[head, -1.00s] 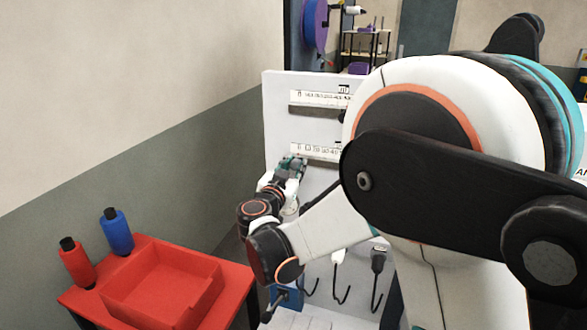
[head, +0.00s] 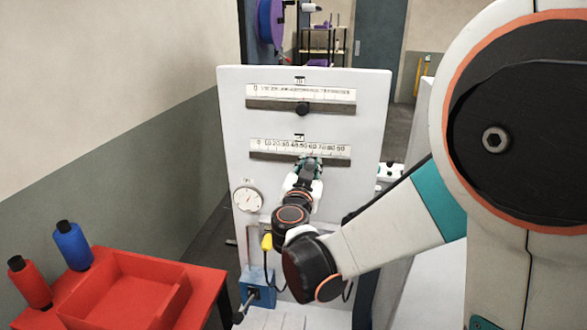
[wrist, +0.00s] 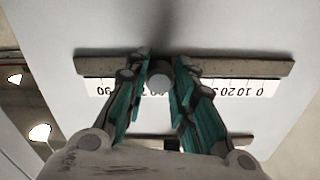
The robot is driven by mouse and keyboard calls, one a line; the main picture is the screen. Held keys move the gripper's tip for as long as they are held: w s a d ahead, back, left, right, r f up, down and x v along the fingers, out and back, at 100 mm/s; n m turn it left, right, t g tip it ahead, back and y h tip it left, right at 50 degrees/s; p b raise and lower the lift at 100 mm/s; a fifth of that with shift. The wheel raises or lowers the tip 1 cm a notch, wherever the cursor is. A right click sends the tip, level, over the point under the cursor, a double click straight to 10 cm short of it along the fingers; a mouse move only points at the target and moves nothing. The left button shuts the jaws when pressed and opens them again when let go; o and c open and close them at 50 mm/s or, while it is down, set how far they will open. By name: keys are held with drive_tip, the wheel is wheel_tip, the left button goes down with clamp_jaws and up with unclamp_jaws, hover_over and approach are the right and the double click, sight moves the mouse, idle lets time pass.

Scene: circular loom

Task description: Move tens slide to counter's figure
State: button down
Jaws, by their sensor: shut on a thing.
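The panel's lower scale (head: 299,149) runs from 0 at left to 90 at right, in tens, with a dark slot (head: 268,156) below it. My gripper (head: 311,160) is at this slot, right of its middle. In the wrist view, which is upside down, my gripper (wrist: 158,85) is shut on the tens slide's round pale knob (wrist: 158,83). The knob stands right of mid-scale, roughly near 50 to 60; my fingers hide the figures there. No counter's figure is readable.
Above is another scale (head: 300,94) with a dark knob (head: 302,109) at mid-slot. A round dial (head: 248,199) is at lower left of the white panel (head: 375,110). A red table with a tray (head: 125,292) and red (head: 29,284) and blue (head: 72,246) bottles stands left.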

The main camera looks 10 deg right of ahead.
drive_tip(key=shift+s+d, duration=0.1)
drive_tip(key=shift+d, duration=0.05)
drive_tip(key=c, duration=1.3)
unclamp_jaws()
drive_tip(key=shift+c, duration=0.2)
wheel_tip(320, 180, up, 10)
